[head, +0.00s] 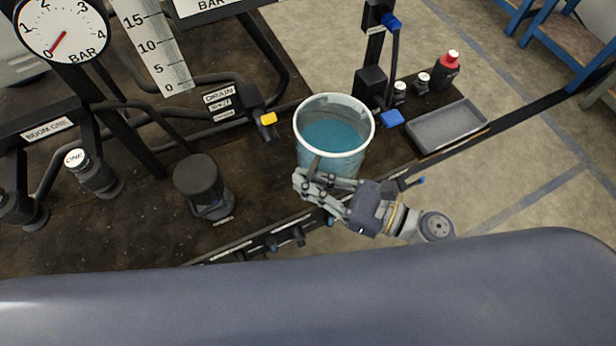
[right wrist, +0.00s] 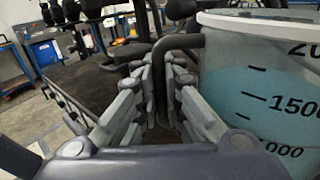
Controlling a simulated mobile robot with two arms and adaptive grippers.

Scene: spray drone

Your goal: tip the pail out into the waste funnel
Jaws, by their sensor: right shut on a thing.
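The pail (head: 340,165) is translucent white and holds blue liquid. It stands upright above the dark deck; I cannot tell whether its base touches the deck. My right gripper (head: 312,183) is at its near side, with the fingers shut on the pail's dark handle (right wrist: 196,62). In the right wrist view the pail wall (right wrist: 245,50) shows black volume marks, and the liquid surface is level. My left gripper is not in view. I cannot make out a waste funnel in either view.
A black capped cylinder (head: 200,180) stands left of the pail. A drain valve with a yellow handle (head: 268,119) is just left of it. A blue-handled tap (head: 392,118), small bottles (head: 446,70) and a grey tray (head: 447,125) are to the right. A pressure gauge (head: 62,28) is upper left.

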